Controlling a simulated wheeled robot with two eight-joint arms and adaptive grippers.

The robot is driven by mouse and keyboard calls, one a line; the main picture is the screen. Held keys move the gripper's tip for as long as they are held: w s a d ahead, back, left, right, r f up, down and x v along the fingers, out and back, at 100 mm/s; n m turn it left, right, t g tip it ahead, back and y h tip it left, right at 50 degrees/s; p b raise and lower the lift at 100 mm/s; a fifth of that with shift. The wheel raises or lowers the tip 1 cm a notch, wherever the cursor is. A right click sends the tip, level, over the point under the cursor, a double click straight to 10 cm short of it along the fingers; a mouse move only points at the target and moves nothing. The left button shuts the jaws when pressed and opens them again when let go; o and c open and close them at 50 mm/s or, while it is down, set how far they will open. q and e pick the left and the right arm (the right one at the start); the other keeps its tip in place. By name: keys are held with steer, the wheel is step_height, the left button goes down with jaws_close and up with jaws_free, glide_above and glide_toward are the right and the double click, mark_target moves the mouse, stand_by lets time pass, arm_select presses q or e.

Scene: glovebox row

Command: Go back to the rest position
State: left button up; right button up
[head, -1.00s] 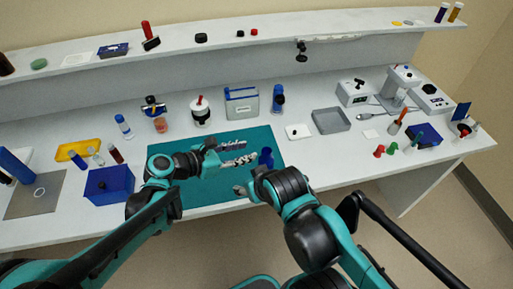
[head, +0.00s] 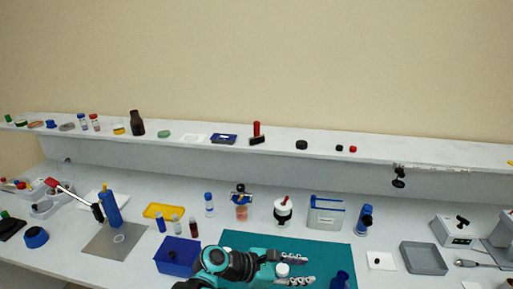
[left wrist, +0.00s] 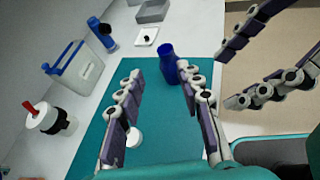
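My left gripper (head: 305,270) is over the teal mat (head: 335,255) with its two fingers apart. It also shows in the left wrist view (left wrist: 155,78), with nothing gripped between the fingers. A small white round piece (left wrist: 134,138) shows between those fingers in the wrist view; its height above the mat is hard to tell. A dark blue cup-like piece (left wrist: 168,62) is on the mat just beyond the fingertips. My right gripper (left wrist: 228,78) shows in the left wrist view, fingers spread and empty, past the mat's edge. It is outside the head view.
A blue box (head: 178,256) stands left of my left gripper. Behind the mat stand a white-and-black jar (head: 283,212), a blue-handled container (head: 326,214) and a blue bottle (head: 365,219). A grey tray (head: 424,258) lies to the right. A long shelf (head: 370,155) runs above the bench.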

arm_select(q)
steer(key=s+a+f+m+t+y, duration=0.1)
steer(key=s+a+m+y, duration=0.2)
steer(key=a+m, duration=0.3)
steer(key=s+a+f+m+t+y, duration=0.1)
steer(key=a+m+y, duration=0.4)
steer(key=a, duration=1)
steer(key=s+a+f+m+t+y, duration=0.1)
steer(key=s+a+m+t+y, duration=0.1)
steer(key=s+a+m+y, duration=0.2)
steer(key=s+a+m, duration=0.1)
steer(key=a+m, duration=0.2)
steer(key=a, duration=0.4)
steer(key=shift+a+f+m+t+y, duration=0.25)
steer(key=shift+a+m+t+y, duration=0.05)
steer(key=shift+m+t+y, duration=0.1)
